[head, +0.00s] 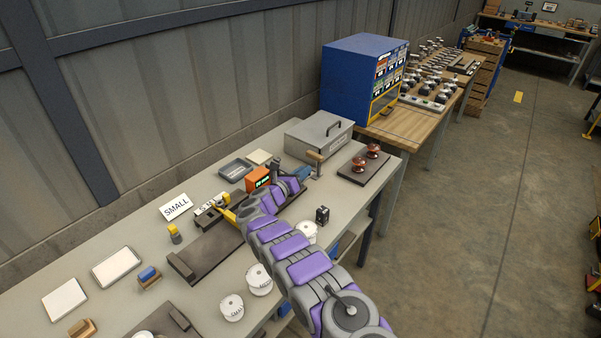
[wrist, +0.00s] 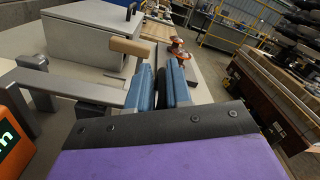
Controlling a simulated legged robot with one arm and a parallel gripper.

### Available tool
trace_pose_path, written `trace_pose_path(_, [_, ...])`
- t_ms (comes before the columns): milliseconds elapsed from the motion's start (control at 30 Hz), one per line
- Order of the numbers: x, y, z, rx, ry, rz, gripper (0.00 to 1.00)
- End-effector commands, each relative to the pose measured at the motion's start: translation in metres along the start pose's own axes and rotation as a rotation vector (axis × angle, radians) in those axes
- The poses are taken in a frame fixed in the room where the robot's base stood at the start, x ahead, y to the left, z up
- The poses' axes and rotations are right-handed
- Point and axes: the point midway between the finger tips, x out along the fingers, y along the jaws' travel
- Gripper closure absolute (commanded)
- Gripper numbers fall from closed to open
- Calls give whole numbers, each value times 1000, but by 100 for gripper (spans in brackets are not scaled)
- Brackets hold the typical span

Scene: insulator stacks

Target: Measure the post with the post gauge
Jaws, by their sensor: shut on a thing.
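My gripper (head: 301,173) is over the bench, its blue fingers (wrist: 160,88) close together in the wrist view. They are shut on a grey part, mostly hidden, that seems to belong to the post gauge. The gauge has an orange readout box (head: 257,179) with a green display, left of my gripper. In the wrist view the box (wrist: 14,135) is cut off at the left edge, and a grey bar (wrist: 95,94) runs from that side to the left finger. I cannot make out the post or whether the gauge touches it.
Red-brown insulators (head: 366,158) sit on a dark board to the right. White discs (head: 259,279), a SMALL sign (head: 175,207) and a dark fixture (head: 215,248) stand nearer.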

Motion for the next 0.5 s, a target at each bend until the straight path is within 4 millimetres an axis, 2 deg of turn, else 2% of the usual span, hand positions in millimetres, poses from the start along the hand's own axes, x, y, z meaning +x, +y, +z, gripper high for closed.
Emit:
trace_pose_path(33, [3,-2,-10,-8,14,-6,100])
trace_pose_path(100, [3,-2,-11,-9,15,-6,100])
trace_pose_path(133, [3,-2,-11,-9,16,-6,79])
trace_pose_path(300, [3,-2,-10,-7,14,-6,62])
trace_pose_path(500, [2,-1,-8,-7,11,-5,62])
